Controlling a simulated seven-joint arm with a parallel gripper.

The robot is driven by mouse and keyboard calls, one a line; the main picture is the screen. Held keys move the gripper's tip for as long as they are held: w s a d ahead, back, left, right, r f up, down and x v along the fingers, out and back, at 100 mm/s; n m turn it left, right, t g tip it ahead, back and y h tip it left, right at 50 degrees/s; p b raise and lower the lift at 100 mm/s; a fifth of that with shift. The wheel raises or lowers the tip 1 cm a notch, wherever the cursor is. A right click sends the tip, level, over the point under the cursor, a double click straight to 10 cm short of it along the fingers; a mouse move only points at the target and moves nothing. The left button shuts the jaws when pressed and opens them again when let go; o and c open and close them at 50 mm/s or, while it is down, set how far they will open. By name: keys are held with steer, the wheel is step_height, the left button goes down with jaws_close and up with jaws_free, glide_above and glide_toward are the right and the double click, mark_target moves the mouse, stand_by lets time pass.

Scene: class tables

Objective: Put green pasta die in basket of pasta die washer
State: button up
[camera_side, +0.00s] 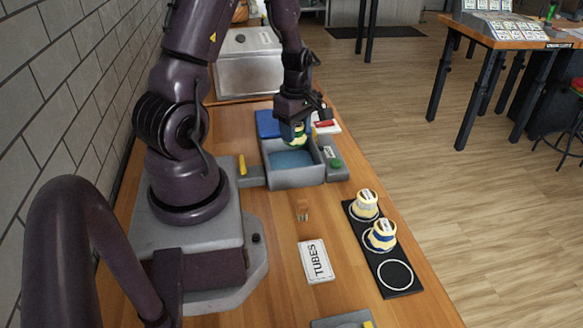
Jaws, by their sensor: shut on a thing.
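My gripper (300,122) points down over the far end of the grey pasta die washer (304,176). It is shut on the green pasta die (298,139), a small piece with green and cream-yellow parts, partly hidden by the fingers. The washer is an open box with a blue inside (290,159). The die appears at or just above the far wall; I cannot tell if it touches anything. A separate basket cannot be made out in the box.
A black rack (398,292) at the right holds a cream die (365,205) and a blue-banded die (381,236); its nearest ring is empty. A white "TUBES" card (316,261) lies on the wooden table (275,285). A metal box (249,75) stands behind.

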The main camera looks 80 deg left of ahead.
steer(key=shift+s+a+f+n, duration=0.15)
steer(key=shift+s+n, duration=0.35)
steer(key=shift+n, duration=0.1)
steer(key=shift+f, duration=0.3)
step_height(320, 180, down, 7)
steer(key=shift+w+f, duration=0.1)
steer(key=shift+f, duration=0.1)
steer(key=shift+f, duration=0.1)
steer(key=o, duration=1)
